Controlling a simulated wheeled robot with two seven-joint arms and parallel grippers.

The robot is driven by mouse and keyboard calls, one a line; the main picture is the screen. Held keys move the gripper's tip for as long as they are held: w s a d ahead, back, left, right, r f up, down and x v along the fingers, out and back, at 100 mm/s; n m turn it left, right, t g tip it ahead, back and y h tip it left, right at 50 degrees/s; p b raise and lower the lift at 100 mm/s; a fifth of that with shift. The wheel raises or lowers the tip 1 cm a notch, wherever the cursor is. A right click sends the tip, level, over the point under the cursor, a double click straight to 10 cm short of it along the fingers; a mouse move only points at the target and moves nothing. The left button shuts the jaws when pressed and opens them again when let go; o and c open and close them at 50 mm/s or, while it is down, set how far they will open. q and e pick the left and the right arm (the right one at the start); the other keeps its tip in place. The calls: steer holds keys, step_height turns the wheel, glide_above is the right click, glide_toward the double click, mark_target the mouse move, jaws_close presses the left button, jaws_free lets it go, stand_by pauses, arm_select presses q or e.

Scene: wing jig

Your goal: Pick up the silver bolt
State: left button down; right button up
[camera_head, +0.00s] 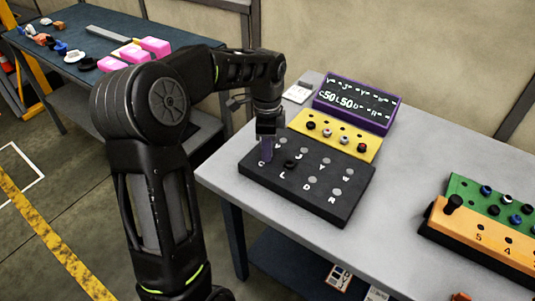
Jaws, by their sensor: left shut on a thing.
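My left gripper (266,155) points down over the left back corner of a black lettered board (325,206), close to the letter C. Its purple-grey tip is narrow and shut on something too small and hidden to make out. A yellow strip (306,117) behind the board carries a black bolt (311,125), two silver bolts (328,132) (344,139) and a red-topped one (361,147). The black board has several round grey spots and one black knob (290,164). My right gripper is not in view.
A purple-framed display (357,103) stands behind the yellow strip. At right are a green block (471,190) with several bolts and an orange numbered block (483,237) with a black peg (453,203). A blue table (118,32) holds pink blocks (155,46). The grey table's front is clear.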

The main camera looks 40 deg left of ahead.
arm_select(q)
steer(key=shift+r, duration=0.1)
step_height(320, 180, up, 10)
stand_by(0.4)
stand_by(0.8)
